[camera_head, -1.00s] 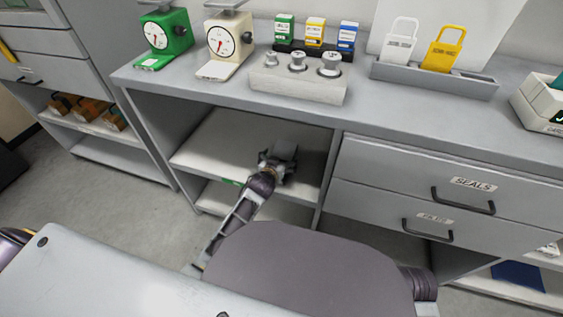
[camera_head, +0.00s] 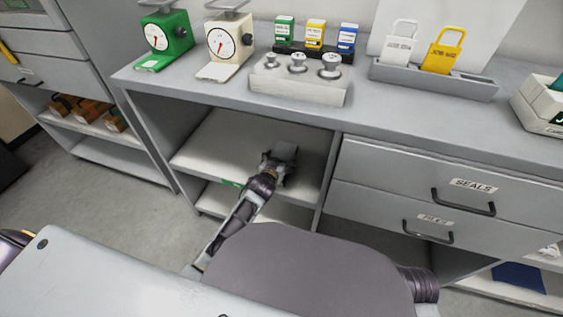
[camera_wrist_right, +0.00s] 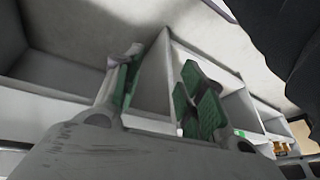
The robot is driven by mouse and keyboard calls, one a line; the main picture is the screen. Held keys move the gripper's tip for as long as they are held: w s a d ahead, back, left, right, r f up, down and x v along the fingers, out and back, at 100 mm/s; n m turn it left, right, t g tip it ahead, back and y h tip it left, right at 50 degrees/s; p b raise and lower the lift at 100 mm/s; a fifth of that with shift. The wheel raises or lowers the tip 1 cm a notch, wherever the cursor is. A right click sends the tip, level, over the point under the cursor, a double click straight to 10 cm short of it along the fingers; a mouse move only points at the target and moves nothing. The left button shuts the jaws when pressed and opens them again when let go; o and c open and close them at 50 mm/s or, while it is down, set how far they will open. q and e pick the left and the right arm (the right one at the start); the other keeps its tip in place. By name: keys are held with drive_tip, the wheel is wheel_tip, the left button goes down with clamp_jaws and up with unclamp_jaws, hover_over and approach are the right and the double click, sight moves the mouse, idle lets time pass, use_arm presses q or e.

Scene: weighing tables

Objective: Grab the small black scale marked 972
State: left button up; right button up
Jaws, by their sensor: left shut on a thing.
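My left gripper (camera_head: 277,165) reaches into the open upper shelf compartment under the counter. It is shut on a small dark grey, box-like thing (camera_head: 286,152), mostly hidden by the gripper. I cannot read any marking on it or tell that it is the black scale marked 972. No other small black scale is clearly visible. In the right wrist view my right gripper (camera_wrist_right: 158,92) has its green-padded fingers apart, with nothing seen between them.
On the counter (camera_head: 210,82) stand a green dial scale (camera_head: 169,40), a cream dial scale (camera_head: 228,45), a weight block (camera_head: 297,87) and a padlock tray (camera_head: 435,82). The seals drawer (camera_head: 400,165) is right of the compartment. The compartment's shelf (camera_head: 215,155) has bare room on the left.

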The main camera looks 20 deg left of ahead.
sight(281, 160)
use_arm(q)
drive_tip(key=shift+r, duration=0.15)
drive_tip(key=shift+r+p, duration=0.4)
drive_tip(key=shift+r, duration=0.35)
drive_tip(key=shift+r+p, duration=0.4)
drive_tip(key=shift+r, duration=0.5)
wheel_tip(281, 160, up, 5)
drive_tip(key=shift+r+p, duration=0.15)
drive_tip(key=shift+p, duration=0.85)
drive_tip(key=shift+r, duration=0.6)
use_arm(e)
drive_tip(key=shift+s+d+f+g+h, duration=0.1)
drive_tip(key=shift+s+d+g+h, duration=0.1)
drive_tip(key=shift+d+g, duration=0.2)
drive_tip(key=shift+s+d+f+g+h, duration=0.1)
drive_tip(key=shift+d+g+h, duration=0.1)
drive_tip(key=shift+d+g, duration=0.15)
